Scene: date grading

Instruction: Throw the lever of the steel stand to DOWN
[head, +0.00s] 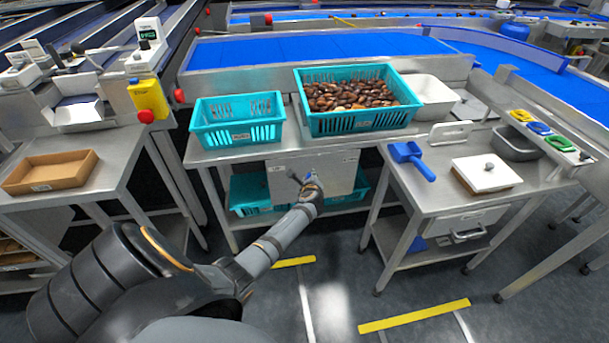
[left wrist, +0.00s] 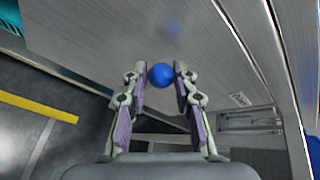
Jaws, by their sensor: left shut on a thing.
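The steel stand (head: 340,170) shows a grey front panel under the table with the teal baskets. In the left wrist view a blue ball knob (left wrist: 160,75) sits between the fingertips of my left gripper (left wrist: 161,70), with a pad on each side of it. The grey panel (left wrist: 120,35) fills the space beyond the knob. In the head view my left gripper (head: 308,184) is at the front of this panel, shut on the knob, which it largely hides. The lever's shaft and its position cannot be made out. My right gripper is not in view.
A teal basket of dates (head: 335,126) and an empty-looking teal basket (head: 205,140) stand above the panel. Teal crates (head: 250,200) are below. A side table with a blue scoop (head: 412,160) is at right.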

